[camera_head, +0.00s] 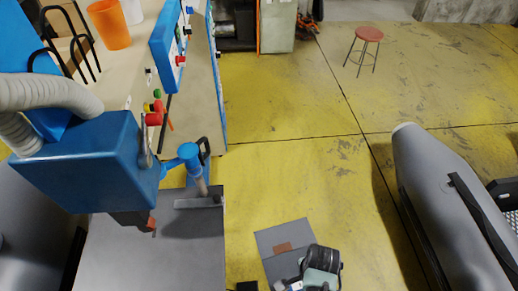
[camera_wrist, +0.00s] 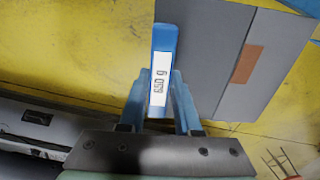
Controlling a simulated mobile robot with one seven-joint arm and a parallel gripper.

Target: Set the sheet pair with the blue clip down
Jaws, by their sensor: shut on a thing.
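The sheet pair (camera_head: 272,239) is grey, with a brown-orange patch on it. It shows over the yellow floor at the bottom middle of the head view, beside my arm's end. In the wrist view the sheets (camera_wrist: 205,45) fill the upper middle and right, with the patch at their right part. The blue clip (camera_wrist: 165,36) has a white label reading "650 g" and sits at the sheets' left side. My gripper (camera_wrist: 160,92) is shut on the clip, with a blue finger on each side. My arm's end hides part of the sheets in the head view.
A blue press with a grey table (camera_head: 150,262) stands left of the sheets. A workbench (camera_head: 120,65) with an orange cup (camera_head: 109,24) is behind it. A grey boat tube (camera_head: 440,190) lies to the right. A red stool (camera_head: 369,34) stands far back. The yellow floor between is clear.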

